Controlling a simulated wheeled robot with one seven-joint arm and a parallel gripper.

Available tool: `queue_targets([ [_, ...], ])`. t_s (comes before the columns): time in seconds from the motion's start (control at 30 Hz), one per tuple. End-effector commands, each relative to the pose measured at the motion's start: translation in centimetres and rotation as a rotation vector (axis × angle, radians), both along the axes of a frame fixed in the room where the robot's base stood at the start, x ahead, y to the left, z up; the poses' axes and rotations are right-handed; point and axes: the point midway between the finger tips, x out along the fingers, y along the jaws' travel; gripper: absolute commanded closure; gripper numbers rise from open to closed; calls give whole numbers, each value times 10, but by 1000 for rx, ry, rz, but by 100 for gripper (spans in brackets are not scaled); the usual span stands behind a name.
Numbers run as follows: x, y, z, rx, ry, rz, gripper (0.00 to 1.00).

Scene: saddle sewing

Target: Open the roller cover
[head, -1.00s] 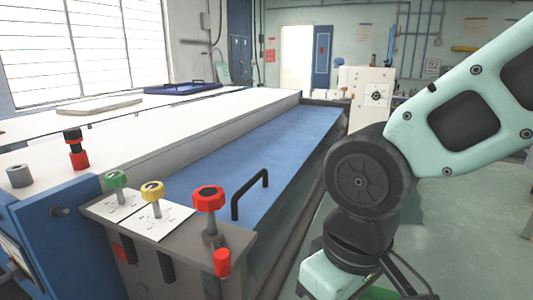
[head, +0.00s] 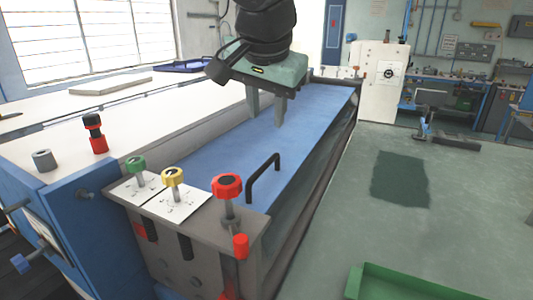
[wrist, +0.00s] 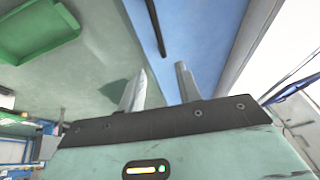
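The roller cover (head: 235,155) is a long blue panel along the side of the machine, and it looks closed. Its black bar handle (head: 263,178) stands up near the front end of the panel. My gripper (head: 265,120) hangs above the cover, behind the handle and apart from it. Its two grey fingers point down and are spread with nothing between them. In the wrist view the gripper (wrist: 160,85) is open, and the dark handle (wrist: 156,28) shows beyond the fingertips, against the blue cover (wrist: 196,35).
Red (head: 227,187), yellow (head: 173,178) and green (head: 135,165) knobs stand on the machine's front end plate. A white machine top (head: 150,110) lies left of the cover. A green bin (head: 415,285) sits on the floor at lower right. Floor to the right is mostly clear.

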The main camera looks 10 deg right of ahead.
Motion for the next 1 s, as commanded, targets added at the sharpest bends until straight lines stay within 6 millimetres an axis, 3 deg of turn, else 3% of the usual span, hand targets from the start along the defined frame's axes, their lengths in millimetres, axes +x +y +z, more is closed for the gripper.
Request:
queue_targets([
  [0.4, 36, -7, -78, -4, 6, -1, 66],
  [0.6, 50, -8, -107, -2, 3, 0, 66],
  [0.8, 56, -9, -122, -2, 2, 1, 66],
  [1.0, 57, -9, -124, 0, 1, 1, 66],
])
